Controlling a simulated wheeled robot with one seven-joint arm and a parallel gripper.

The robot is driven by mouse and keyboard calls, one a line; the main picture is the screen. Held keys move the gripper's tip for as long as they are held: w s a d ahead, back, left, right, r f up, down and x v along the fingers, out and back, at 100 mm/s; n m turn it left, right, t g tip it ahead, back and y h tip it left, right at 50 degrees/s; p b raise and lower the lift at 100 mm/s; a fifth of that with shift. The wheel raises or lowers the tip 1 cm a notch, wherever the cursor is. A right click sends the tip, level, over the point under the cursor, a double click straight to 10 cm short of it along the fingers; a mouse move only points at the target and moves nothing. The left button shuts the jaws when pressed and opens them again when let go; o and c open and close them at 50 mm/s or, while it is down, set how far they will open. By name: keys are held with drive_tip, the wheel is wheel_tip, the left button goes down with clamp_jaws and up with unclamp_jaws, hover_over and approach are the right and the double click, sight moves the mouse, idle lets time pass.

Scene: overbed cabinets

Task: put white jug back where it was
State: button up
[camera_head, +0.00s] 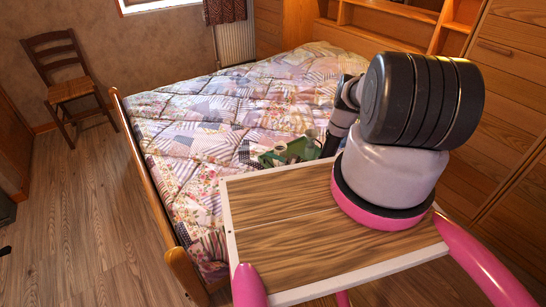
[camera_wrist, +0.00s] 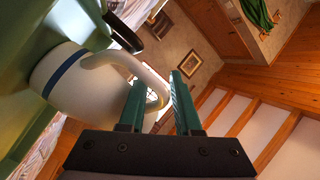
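The white jug (camera_wrist: 65,80) with a dark blue band fills the left of the wrist view and looks tilted because the camera is rolled. Its curved handle (camera_wrist: 128,62) reaches toward my gripper (camera_wrist: 158,85). The two green fingers stand apart, and the outer part of the handle shows in the gap between them. I cannot tell whether either finger touches it. In the head view the green tray (camera_head: 267,159) lies on the bed, just left of my arm, with small items that are hard to make out. My fingers are hidden there.
The bed (camera_head: 205,120) has a patchwork cover, mostly clear to the left of the tray. A wooden footboard (camera_head: 150,185) edges it. Wooden cabinets (camera_head: 515,80) stand at the right, a shelf (camera_head: 390,22) behind. A chair (camera_head: 68,85) stands far left on open floor.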

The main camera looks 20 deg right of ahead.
drive_tip(key=shift+o, duration=0.3)
drive_tip(key=v, duration=1.2)
